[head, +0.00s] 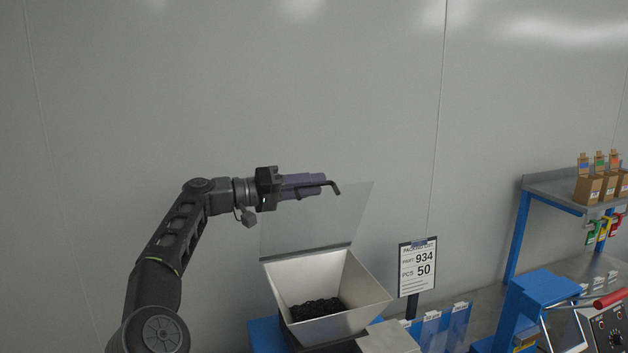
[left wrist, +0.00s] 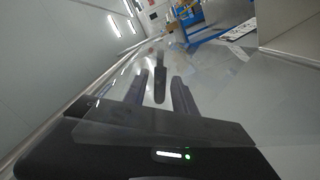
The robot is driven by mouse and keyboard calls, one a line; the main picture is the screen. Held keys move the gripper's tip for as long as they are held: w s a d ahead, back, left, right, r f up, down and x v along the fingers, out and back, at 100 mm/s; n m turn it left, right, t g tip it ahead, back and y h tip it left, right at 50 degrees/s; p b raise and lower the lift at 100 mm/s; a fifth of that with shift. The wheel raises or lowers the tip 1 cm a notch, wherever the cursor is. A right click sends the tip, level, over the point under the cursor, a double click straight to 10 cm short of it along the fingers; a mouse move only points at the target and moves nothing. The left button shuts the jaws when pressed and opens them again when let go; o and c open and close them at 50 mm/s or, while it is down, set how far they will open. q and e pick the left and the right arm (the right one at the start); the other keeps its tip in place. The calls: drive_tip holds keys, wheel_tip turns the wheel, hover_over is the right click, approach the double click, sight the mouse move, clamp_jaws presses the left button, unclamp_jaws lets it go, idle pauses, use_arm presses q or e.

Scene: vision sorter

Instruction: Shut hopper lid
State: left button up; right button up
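The hopper (head: 355,293) is an open-topped, pale metal funnel with black parts (head: 318,308) at its bottom. Its clear lid (head: 300,232) stands raised, tilted up from the hopper's back edge. A dark bent handle (head: 333,187) shows near the lid's top. My left gripper (head: 322,184) is at the lid's upper part, its purple fingers pointing right towards the handle. In the left wrist view the fingers (left wrist: 162,95) are apart, and the dark handle (left wrist: 160,82) appears between them with gaps on both sides. Contact cannot be told. My right gripper is out of view.
A sign (head: 417,268) reading part 934, pcs 50 stands right of the hopper. Blue bins (head: 430,328), a blue fixture (head: 535,300) and a control box (head: 608,328) are further right. A shelf (head: 555,188) holds small cartons (head: 588,188). The wall behind is bare.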

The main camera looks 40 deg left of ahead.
use_arm(q)
drive_tip(key=shift+w+d, duration=0.2)
drive_tip(key=shift+w, duration=0.1)
drive_tip(key=shift+c, duration=0.5)
clamp_jaws()
idle(0.8)
